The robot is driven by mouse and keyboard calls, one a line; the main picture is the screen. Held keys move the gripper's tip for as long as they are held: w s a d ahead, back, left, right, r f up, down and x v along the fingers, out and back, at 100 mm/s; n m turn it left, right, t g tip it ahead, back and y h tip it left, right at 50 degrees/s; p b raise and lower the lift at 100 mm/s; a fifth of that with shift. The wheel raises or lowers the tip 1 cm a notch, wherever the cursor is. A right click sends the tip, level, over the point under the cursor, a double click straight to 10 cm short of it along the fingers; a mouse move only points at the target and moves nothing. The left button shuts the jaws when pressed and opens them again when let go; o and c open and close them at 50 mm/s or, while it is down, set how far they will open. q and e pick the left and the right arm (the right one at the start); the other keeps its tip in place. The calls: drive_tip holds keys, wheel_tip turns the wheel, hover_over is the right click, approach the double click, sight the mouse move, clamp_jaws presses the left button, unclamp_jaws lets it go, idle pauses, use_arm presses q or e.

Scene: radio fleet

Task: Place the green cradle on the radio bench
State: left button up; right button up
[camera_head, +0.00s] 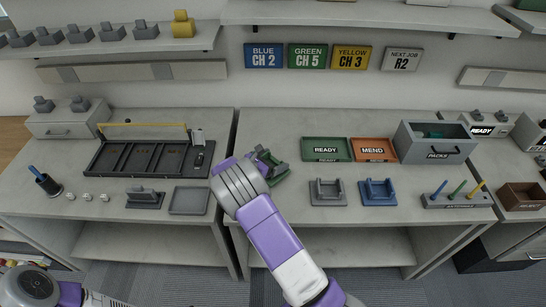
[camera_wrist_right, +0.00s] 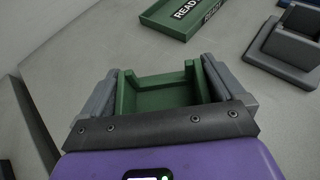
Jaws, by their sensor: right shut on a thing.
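The green cradle (camera_head: 275,168) is at the middle of the bench, at the left end of the right-hand bench top (camera_head: 310,228). My right gripper (camera_head: 262,160) is shut on it. In the right wrist view the green cradle (camera_wrist_right: 165,92) sits between the two grey fingers (camera_wrist_right: 163,90), its open side facing up. I cannot tell whether its base touches the bench. My left arm shows only at the bottom left corner of the head view; its gripper is out of view.
A grey cradle (camera_head: 327,198) and a blue cradle (camera_head: 378,198) stand right of the gripper. The green READY tray (camera_head: 326,157) and orange MEND tray (camera_head: 372,157) lie behind them. An antenna block (camera_head: 457,207) and PACKS drawer (camera_head: 437,152) are further right. A gap splits the benches at left.

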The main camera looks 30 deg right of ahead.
drive_tip(key=shift+w+f, duration=0.1)
drive_tip(key=shift+f, duration=0.85)
drive_tip(key=shift+f, duration=0.1)
drive_tip(key=o, duration=1.7)
drive_tip(key=shift+f, duration=0.2)
drive_tip(key=shift+c, duration=0.2)
drive_tip(key=shift+r, duration=0.1)
drive_tip(key=shift+a+r, duration=0.15)
drive_tip(key=p+v, duration=0.1)
drive_tip(key=v, duration=1)
drive_tip(key=shift+a, duration=0.4)
